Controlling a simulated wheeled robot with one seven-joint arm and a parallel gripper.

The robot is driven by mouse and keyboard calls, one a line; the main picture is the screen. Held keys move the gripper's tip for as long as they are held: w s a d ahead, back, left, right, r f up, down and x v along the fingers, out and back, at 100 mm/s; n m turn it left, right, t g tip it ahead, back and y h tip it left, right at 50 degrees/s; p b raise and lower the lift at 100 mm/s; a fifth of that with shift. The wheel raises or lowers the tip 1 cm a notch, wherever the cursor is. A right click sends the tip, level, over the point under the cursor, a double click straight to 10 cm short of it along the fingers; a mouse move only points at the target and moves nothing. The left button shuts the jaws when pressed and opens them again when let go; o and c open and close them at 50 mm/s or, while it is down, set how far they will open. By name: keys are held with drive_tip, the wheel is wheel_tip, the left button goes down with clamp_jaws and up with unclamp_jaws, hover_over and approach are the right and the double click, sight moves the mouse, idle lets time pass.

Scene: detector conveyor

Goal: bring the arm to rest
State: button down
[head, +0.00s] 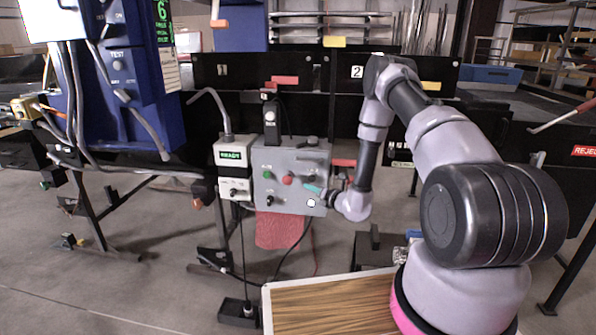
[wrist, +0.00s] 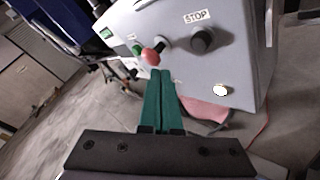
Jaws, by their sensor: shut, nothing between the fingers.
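My gripper (head: 313,189) is in front of the grey control box in the head view, near the box's lower right part. In the wrist view my gripper (wrist: 160,74) shows two green fingers pressed together, with nothing between them. The grey control box (head: 290,158) carries a green button (head: 267,174), a red button (head: 288,180) and dark knobs. In the wrist view the control box (wrist: 240,70) fills the upper right, with a red button (wrist: 151,57) just beyond the fingertips and a black knob (wrist: 203,40) under a STOP label. I cannot tell whether the fingertips touch the box.
A small box with a READY display (head: 233,156) stands left of the control box. A blue cabinet (head: 125,85) with hanging cables is at the left. A red cloth (head: 280,230) hangs below the box. A wood-topped surface (head: 330,305) lies in front. Open floor is at the lower left.

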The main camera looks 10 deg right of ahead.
drive_tip(key=s+a+r+n+g+y, duration=0.25)
drive_tip(key=r+n, duration=0.25)
drive_tip(key=r, duration=0.3)
drive_tip(key=s+a+r+n+g+y, duration=0.2)
drive_tip(key=a+r+n+g, duration=0.15)
drive_tip(key=r, duration=0.55)
drive_tip(key=s+a+r+n+g+y, duration=0.25)
drive_tip(key=a+r+n, duration=0.2)
drive_tip(key=r, duration=0.35)
drive_tip(key=s+d+r+n+g+h, duration=0.2)
drive_tip(key=s+r+n+h, duration=0.1)
drive_tip(key=s+r+n, duration=0.55)
drive_tip(key=s+d+r+n+g+h, duration=0.25)
drive_tip(key=s+r+n, duration=0.25)
drive_tip(key=s, duration=0.6)
drive_tip(key=s+d+r+n+t+h, duration=0.5)
drive_tip(key=s+d+r+n+h, duration=0.1)
drive_tip(key=s+d, duration=0.5)
drive_tip(key=shift+s+d+n+t+h, duration=0.25)
drive_tip(key=shift+d+n+t+h, duration=0.2)
drive_tip(key=shift+h, duration=0.3)
drive_tip(key=shift+r+g, duration=0.1)
drive_tip(key=shift+g, duration=0.15)
